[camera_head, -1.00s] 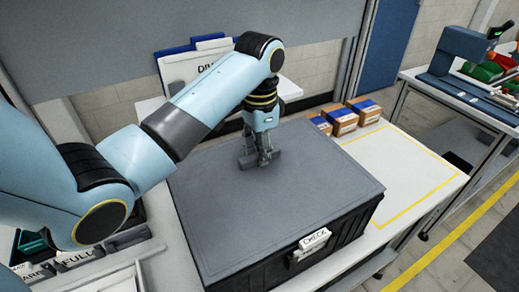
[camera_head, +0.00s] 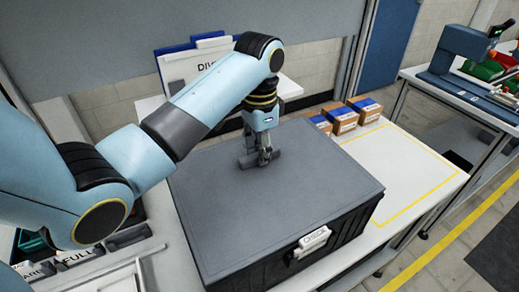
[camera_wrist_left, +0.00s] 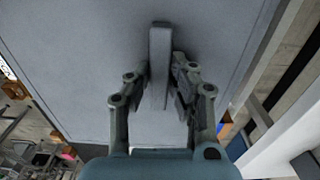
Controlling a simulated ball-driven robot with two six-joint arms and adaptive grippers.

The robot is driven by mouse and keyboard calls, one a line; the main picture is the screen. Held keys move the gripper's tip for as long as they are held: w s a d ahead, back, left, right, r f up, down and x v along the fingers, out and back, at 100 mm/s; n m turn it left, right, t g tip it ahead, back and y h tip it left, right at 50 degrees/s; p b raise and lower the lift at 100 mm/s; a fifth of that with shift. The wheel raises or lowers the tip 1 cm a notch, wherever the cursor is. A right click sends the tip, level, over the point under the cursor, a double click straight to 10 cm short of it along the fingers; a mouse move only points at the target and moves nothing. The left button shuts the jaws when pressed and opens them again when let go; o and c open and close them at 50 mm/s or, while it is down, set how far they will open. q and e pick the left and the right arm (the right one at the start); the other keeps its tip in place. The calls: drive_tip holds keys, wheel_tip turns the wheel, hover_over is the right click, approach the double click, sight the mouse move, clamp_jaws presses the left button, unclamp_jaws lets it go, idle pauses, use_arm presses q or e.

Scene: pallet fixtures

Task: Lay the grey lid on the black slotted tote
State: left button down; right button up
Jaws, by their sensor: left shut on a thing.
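The grey lid (camera_head: 260,205) lies flat over the top of the black slotted tote (camera_head: 345,232), and its edges look roughly in line with the tote's walls. The tote's ribbed front and right side show below the lid. My left gripper (camera_head: 262,158) points down and is shut on the lid's raised grey handle bar. In the left wrist view the handle (camera_wrist_left: 160,65) stands between the two fingers, with the flat lid (camera_wrist_left: 90,50) behind it. The tote's far and left walls are hidden. My right gripper is not in view.
The tote stands on a white table with a yellow outlined free area (camera_head: 410,175) to its right. Several small cardboard boxes (camera_head: 343,119) stand behind that area. A white labelled holder (camera_head: 195,70) is at the back. Labelled bins (camera_head: 75,258) are at the lower left.

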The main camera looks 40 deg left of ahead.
use_arm(q)
drive_tip(key=shift+f, duration=0.45)
drive_tip(key=c, duration=1.1)
unclamp_jaws()
